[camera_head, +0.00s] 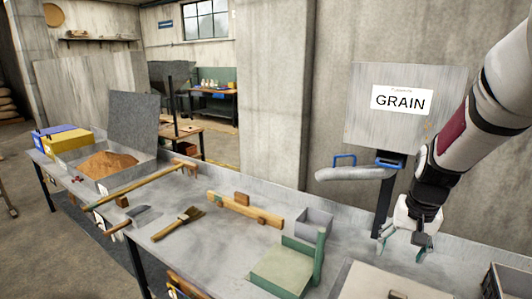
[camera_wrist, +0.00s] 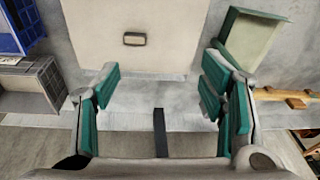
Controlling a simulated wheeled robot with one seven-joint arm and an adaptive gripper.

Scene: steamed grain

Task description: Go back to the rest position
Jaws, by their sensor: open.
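My gripper (camera_head: 405,243) hangs at the right of the head view, above the back edge of the grey table (camera_head: 210,240). It is open and empty. In the wrist view its green-padded fingers (camera_wrist: 160,105) stand wide apart, with nothing between them. A pale panel with a small dark handle (camera_wrist: 134,39) lies below, ahead of the fingers. The same pale panel (camera_head: 375,283) shows at the bottom of the head view.
A GRAIN box (camera_head: 360,120) with a grey spout (camera_head: 355,174) stands behind the table, close to my arm. A green tray (camera_head: 283,270), a brush (camera_head: 180,224), a wooden tool (camera_head: 245,209) and a bin of brown grain (camera_head: 107,165) are on the table. A dark crate (camera_head: 507,282) is at right.

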